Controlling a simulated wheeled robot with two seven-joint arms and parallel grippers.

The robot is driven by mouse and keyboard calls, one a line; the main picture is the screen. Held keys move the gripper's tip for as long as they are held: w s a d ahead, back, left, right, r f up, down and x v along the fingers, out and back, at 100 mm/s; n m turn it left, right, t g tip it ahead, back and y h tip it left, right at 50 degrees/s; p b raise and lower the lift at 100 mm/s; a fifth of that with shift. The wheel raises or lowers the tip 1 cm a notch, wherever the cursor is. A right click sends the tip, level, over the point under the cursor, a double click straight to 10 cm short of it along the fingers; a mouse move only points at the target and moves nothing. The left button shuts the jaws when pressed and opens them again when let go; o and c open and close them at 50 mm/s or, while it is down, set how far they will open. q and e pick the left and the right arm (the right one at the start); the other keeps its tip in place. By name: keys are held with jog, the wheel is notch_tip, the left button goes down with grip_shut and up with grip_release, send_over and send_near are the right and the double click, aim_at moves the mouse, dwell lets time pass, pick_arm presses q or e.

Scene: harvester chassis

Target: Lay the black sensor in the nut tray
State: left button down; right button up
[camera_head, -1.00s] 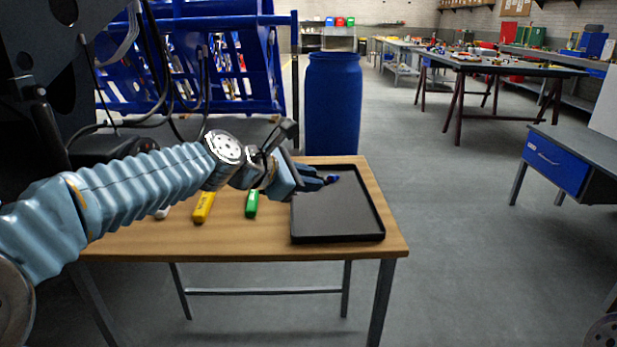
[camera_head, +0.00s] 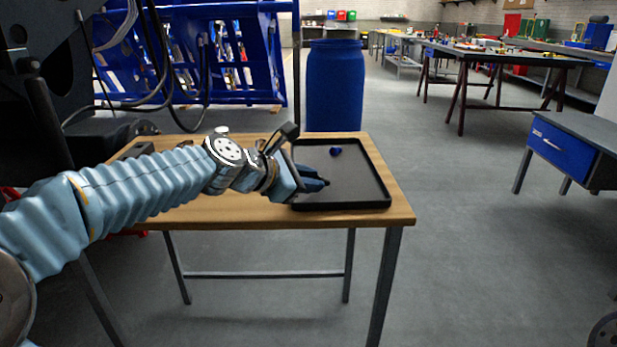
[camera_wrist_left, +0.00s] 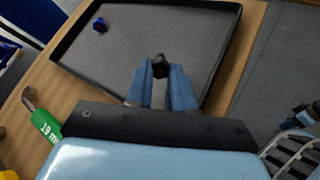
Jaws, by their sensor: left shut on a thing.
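The nut tray (camera_head: 383,183) is a shallow black tray on the right part of the wooden table. It also shows in the left wrist view (camera_wrist_left: 207,98). My left gripper (camera_head: 324,184) is over the tray's near left part, its fingers pointing right in the head view. In the left wrist view its fingers (camera_wrist_left: 161,74) are shut on a small black piece, the black sensor (camera_wrist_left: 160,64), seen at the tips against the tray floor. I cannot tell whether the sensor touches the floor. The head view barely shows it. My right gripper is not in view.
A small blue nut (camera_head: 336,151) lies in the tray's far part, apart from the gripper. A green-handled tool (camera_wrist_left: 46,126) lies on the table (camera_head: 240,213) left of the tray. A blue barrel (camera_head: 334,85) stands behind the table.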

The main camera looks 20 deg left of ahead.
pick_arm(q)
jog(key=shift+f, duration=0.4)
jog(key=c, duration=0.9)
grip_release()
jog(key=v, duration=1.4)
